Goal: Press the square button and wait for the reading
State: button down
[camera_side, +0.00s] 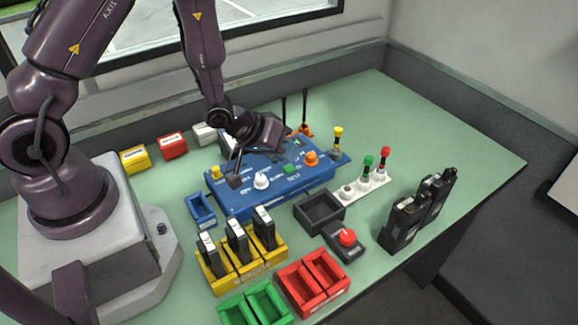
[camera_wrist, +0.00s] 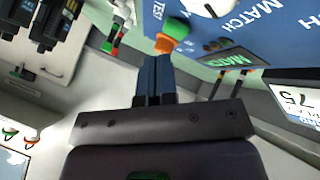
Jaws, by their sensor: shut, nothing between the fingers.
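The blue panel (camera_side: 240,207) lies on the green bench, with a white knob (camera_side: 261,181), a yellow button (camera_side: 216,172) and an orange button (camera_side: 312,158) on it. A small dark block (camera_side: 235,181) sits near its left end; I cannot tell if this is the square button. My gripper (camera_side: 282,140) is above the panel's back part, tilted sideways. In the wrist view its shut, empty fingers (camera_wrist: 154,68) point toward the orange part (camera_wrist: 166,43); contact cannot be judged.
In front stand a yellow rack (camera_side: 243,265) with dark modules, green bins (camera_side: 255,303), red bins (camera_side: 312,282), a black tray (camera_side: 319,211) and a red button box (camera_side: 346,241). Black handsets (camera_side: 408,220) stand at right. The bench's far right is clear.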

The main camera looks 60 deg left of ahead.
aim_at(287, 166)
jog(key=shift+f, duration=0.15)
jog(key=shift+f, duration=0.3)
jog(key=shift+f, duration=0.35)
dwell(0.5)
jog(key=shift+r, duration=0.8)
jog(key=shift+r, duration=2.5)
